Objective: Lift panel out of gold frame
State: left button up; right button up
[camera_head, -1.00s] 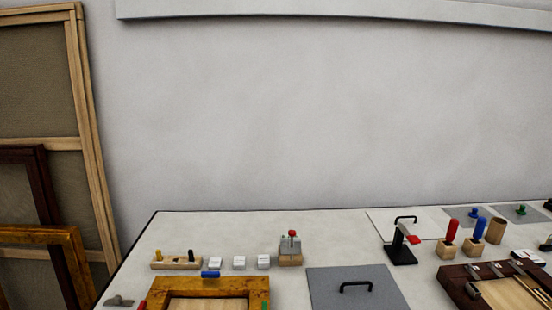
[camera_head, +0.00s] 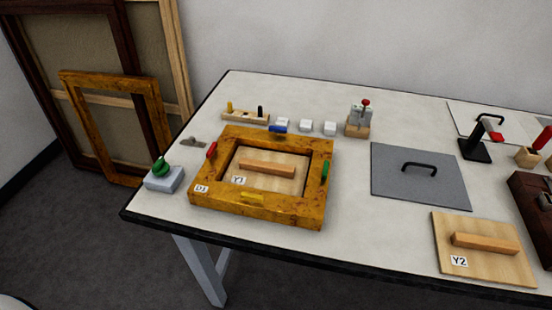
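The gold frame (camera_head: 222,211), labelled D1, lies flat on the left part of the table. Colored pieces sit on its sides: red (camera_head: 211,151) at left, blue (camera_head: 278,129) at the back, green (camera_head: 325,170) at right and yellow (camera_head: 238,196) at the front. Neither of my grippers shows in the head view.
A green-knobbed block (camera_head: 165,181) stands left of the frame at the table edge. Behind are a peg rack (camera_head: 245,116), white blocks (camera_head: 306,126) and a red-knobbed device (camera_head: 360,120). A grey plate (camera_head: 420,188) with a handle and panel Y2 (camera_head: 490,270) lie right. Bare tabletop (camera_head: 375,235) lies between.

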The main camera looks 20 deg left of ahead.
aim_at(271, 171)
jog(key=l+u, duration=0.3)
jog(key=k+l+u, duration=0.15)
jog(key=l+u, duration=0.2)
jog(key=k+l+u, duration=0.15)
jog(key=l+u, duration=0.15)
jog(key=k+l+u, duration=0.15)
jog(key=l+u, duration=0.15)
jog(key=l, duration=0.1)
